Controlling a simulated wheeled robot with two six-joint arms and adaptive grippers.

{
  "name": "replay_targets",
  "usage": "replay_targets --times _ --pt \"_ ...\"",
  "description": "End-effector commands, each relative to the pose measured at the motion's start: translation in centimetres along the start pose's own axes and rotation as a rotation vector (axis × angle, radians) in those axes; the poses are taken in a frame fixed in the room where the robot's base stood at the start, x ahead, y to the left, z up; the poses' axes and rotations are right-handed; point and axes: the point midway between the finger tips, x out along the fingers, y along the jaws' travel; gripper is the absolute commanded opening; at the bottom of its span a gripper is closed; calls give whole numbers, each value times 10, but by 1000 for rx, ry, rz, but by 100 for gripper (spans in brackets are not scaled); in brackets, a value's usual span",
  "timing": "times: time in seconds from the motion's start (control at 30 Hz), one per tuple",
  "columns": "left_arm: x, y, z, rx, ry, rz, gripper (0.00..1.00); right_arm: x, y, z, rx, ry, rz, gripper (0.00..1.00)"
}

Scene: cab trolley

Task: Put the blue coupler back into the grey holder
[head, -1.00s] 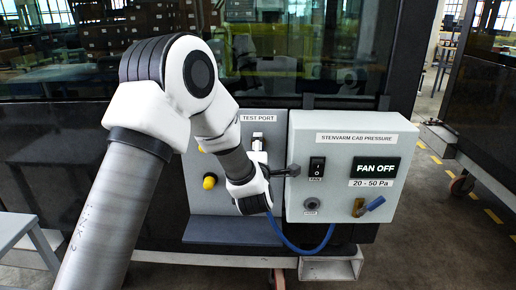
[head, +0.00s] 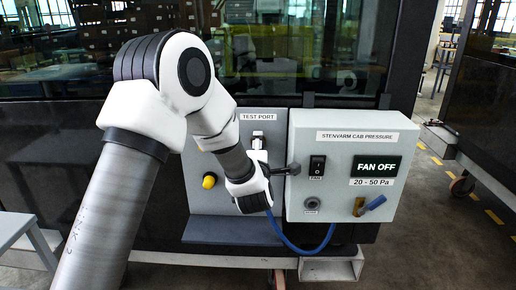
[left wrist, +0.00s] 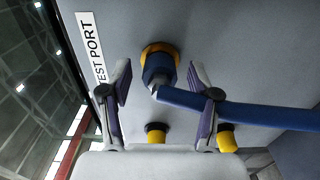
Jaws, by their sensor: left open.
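In the left wrist view the blue coupler (left wrist: 158,70) sits against a brass ring on the grey panel, with its blue hose (left wrist: 265,115) running off to the right. My left gripper (left wrist: 160,92) is open, with one finger to each side of the coupler's lower end and hose. The fingers look apart from the coupler, and nothing is held. In the head view my left wrist (head: 250,190) is in front of the panel and hides the coupler; the hose (head: 300,247) loops out below it. I cannot surely pick out the grey holder. My right gripper is not in view.
The pressure box (head: 345,150) reads FAN OFF and stands close to the right of my left wrist. A brass fitting with a blue lever (head: 374,203) is on its front. A yellow cap (head: 209,181) is left of the wrist. A grey ledge (head: 225,232) juts out below.

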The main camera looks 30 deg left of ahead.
Motion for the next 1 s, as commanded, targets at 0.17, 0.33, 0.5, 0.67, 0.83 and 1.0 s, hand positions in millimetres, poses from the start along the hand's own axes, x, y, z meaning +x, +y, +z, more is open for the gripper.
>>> replay_targets --times 0.17,0.33,0.5,0.67,0.83,1.0 --pt "0 0 0 0 0 0 47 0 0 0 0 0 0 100" --pt "0 0 0 0 0 0 0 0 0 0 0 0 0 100" --pt "-1 0 0 0 0 1 0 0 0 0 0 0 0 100" --pt "-7 0 0 1 -1 0 0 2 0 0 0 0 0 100" --pt "-13 0 1 0 -1 0 0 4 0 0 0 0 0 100" --pt "-20 0 1 0 -1 0 0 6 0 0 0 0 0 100"
